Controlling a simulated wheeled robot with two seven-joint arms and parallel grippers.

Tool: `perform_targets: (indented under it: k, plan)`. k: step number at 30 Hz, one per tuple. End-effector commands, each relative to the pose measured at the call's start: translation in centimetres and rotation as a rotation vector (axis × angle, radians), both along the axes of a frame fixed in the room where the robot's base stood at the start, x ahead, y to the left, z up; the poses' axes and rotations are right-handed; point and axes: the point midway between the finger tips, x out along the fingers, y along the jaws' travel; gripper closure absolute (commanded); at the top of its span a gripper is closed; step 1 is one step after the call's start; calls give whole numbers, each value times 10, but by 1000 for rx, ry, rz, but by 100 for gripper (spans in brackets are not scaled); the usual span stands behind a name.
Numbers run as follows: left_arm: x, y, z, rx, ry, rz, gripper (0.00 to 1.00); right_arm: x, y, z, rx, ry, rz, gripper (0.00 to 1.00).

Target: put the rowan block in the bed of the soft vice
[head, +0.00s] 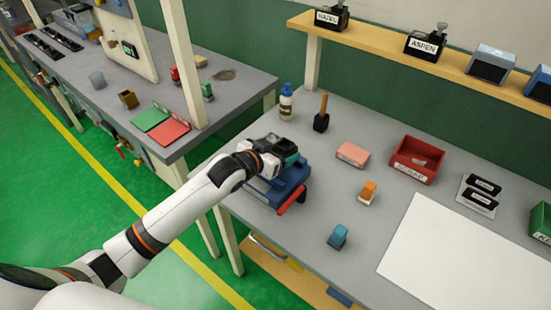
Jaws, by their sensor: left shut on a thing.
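The blue soft vice (262,194) sits at the left edge of the grey workbench, with a red handle (288,204) at its front. My left gripper (289,159) is right above the vice, shut on a small teal block (292,159). The gripper hides most of the block and the top of the vice, so I cannot tell whether the block touches the bed. No name shows on the block, so I cannot confirm it is the rowan one. My right gripper is not in view.
On the bench are a pink block (352,154), an orange block (367,193), a blue block (338,236), a red scrap bin (418,160), a bottle (287,102) and a wooden-handled tool (321,115). A white sheet (470,262) covers the front right. A shelf (385,58) runs behind.

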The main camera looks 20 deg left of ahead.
Motion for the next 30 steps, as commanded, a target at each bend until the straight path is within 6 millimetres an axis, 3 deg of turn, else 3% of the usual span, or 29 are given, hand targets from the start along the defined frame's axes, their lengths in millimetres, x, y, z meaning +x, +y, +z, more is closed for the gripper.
perform_targets:
  k: [9,21,22,24,25,30]
  plan:
    - [0,0,-37,1,0,-1,45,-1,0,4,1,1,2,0]
    - [0,0,-44,1,-1,0,45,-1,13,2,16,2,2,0]
    - [0,0,-44,1,0,0,15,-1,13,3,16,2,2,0]
    - [0,0,-43,1,0,0,4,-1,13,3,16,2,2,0]
    - [0,0,-43,1,0,0,0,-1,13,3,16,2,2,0]
    - [0,0,-43,1,0,0,0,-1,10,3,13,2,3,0]
